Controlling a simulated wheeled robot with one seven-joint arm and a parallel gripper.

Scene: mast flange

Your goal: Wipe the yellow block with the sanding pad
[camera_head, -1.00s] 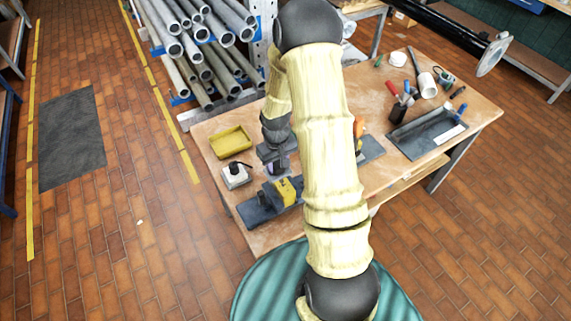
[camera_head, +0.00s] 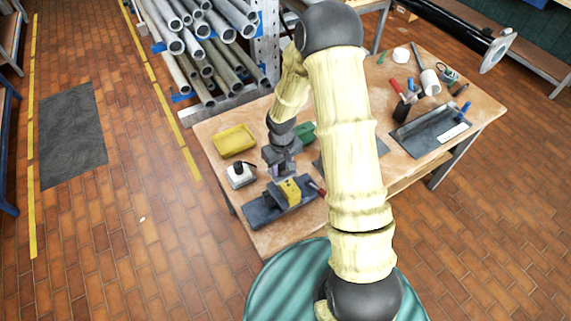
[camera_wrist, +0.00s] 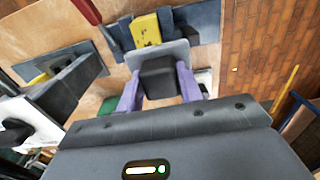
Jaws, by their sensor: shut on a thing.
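The yellow block (camera_head: 291,190) sits in a dark grey vise-like holder (camera_head: 262,209) at the table's near left. In the wrist view the yellow block (camera_wrist: 146,29) shows just beyond the pad, with small dark marks on its face. My gripper (camera_wrist: 160,88) has purple fingers shut on the sanding pad (camera_wrist: 158,77), a black grip block with a flat grey plate. In the head view my gripper (camera_head: 281,165) is just above and behind the yellow block. I cannot tell whether the pad touches the block.
A yellow tray (camera_head: 235,140) and a white box with a black top (camera_head: 240,176) stand left of my gripper. A red handle (camera_head: 317,188) lies by the holder. A dark tray (camera_head: 432,131) and several tools are at the table's right. A pipe rack stands behind.

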